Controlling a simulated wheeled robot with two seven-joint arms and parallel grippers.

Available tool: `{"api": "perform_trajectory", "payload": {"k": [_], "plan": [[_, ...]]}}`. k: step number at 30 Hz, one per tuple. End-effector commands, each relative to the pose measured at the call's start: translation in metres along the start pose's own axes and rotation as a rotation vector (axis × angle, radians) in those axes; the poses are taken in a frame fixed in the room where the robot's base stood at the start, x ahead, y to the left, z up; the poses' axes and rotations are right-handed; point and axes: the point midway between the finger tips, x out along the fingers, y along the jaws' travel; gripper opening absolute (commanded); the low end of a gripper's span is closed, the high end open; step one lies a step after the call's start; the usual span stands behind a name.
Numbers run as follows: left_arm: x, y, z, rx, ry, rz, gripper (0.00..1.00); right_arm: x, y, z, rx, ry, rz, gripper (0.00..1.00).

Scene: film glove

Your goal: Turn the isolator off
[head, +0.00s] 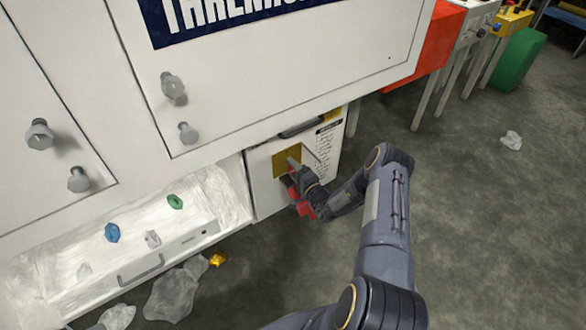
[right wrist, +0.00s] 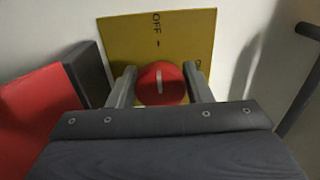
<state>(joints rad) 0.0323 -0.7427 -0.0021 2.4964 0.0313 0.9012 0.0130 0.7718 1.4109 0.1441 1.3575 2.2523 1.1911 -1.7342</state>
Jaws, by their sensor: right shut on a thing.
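The isolator is a red round knob (right wrist: 172,91) on a yellow plate (right wrist: 120,40), which also shows in the head view (head: 280,161) on a white cabinet front. The plate reads OFF at the top of the wrist view, with a partly hidden second label at the right. The knob's white line is about upright and lines up with the tick under OFF. My right gripper (right wrist: 160,85) is shut on the knob, one grey finger on each side. In the head view my right gripper (head: 293,166) covers the knob. My left gripper is not in view.
A red and dark block (right wrist: 40,110) lies close left of the gripper in the wrist view. A dark handle (head: 302,127) juts out above the plate. An open white drawer (head: 195,244) is at left.

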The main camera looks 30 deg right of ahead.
Motion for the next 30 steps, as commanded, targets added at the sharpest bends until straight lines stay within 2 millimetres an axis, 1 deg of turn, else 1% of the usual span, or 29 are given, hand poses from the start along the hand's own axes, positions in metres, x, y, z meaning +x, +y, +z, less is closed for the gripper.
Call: {"api": "perform_trajectory", "payload": {"k": [12, 13, 15, 18, 26, 29, 30], "plan": [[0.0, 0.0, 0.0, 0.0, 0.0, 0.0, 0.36, -0.001, 0.001, -0.001, -0.01, 0.002, 0.002, 0.22], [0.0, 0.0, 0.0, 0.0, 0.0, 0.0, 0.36, -0.001, 0.001, -0.001, -0.01, 0.002, 0.002, 0.46], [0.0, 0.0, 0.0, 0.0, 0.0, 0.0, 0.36, -0.001, 0.001, -0.001, -0.009, 0.002, 0.002, 0.56], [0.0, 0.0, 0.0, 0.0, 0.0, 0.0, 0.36, 0.0, 0.001, -0.001, -0.009, 0.001, 0.001, 0.66], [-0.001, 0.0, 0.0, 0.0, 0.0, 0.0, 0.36, -0.001, 0.0, -0.001, -0.008, 0.001, 0.0, 0.66], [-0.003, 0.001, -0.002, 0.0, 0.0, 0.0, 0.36, -0.009, -0.001, -0.001, -0.006, 0.002, 0.002, 0.66], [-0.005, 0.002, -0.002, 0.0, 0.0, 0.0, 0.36, -0.014, -0.001, -0.001, -0.006, 0.002, 0.003, 0.66]]}}
